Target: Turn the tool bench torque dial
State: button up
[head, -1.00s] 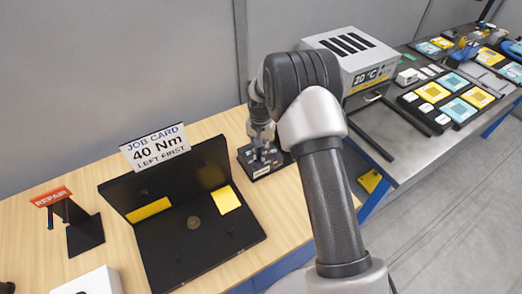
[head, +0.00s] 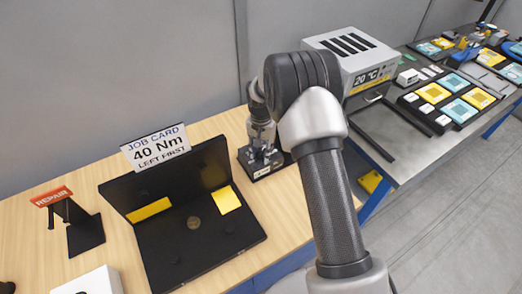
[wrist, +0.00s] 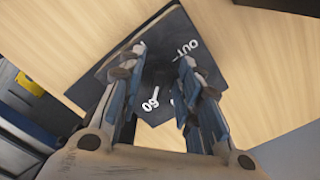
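The torque dial (wrist: 161,72) is a dark knob on a black plate (wrist: 88,90) marked "OUT" and "60" in white. In the wrist view a short white line shows below the knob. My gripper (wrist: 163,58) is over the plate with its fingers apart, one on each side of the knob. I cannot tell whether they touch it. In the head view my gripper (head: 262,145) points down at the black dial plate (head: 270,169), and my arm and fingers hide most of the dial. A job card (head: 155,147) reads "40 Nm, left first".
An open black case (head: 190,258) with yellow pads lies left of the dial on the wooden bench (head: 75,265). A "REPAIR" stand (head: 86,234) is further left. A grey "20 °C" box (head: 350,58) stands behind my arm on the metal bench to the right.

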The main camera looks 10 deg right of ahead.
aim_at(261, 153)
notch_tip(261, 153, up, 12)
dwell(0.6)
jog(key=s+r+n+t+b, duration=0.2)
jog(key=s+r+n+b, duration=0.1)
jog(key=s+r, duration=1.25)
jog(key=s+f+n+t+b, duration=0.2)
jog(key=s+f+n, duration=0.1)
jog(key=s, duration=1.7)
jog(key=shift+d+f+t, duration=0.3)
jog(key=shift+d+f, duration=0.05)
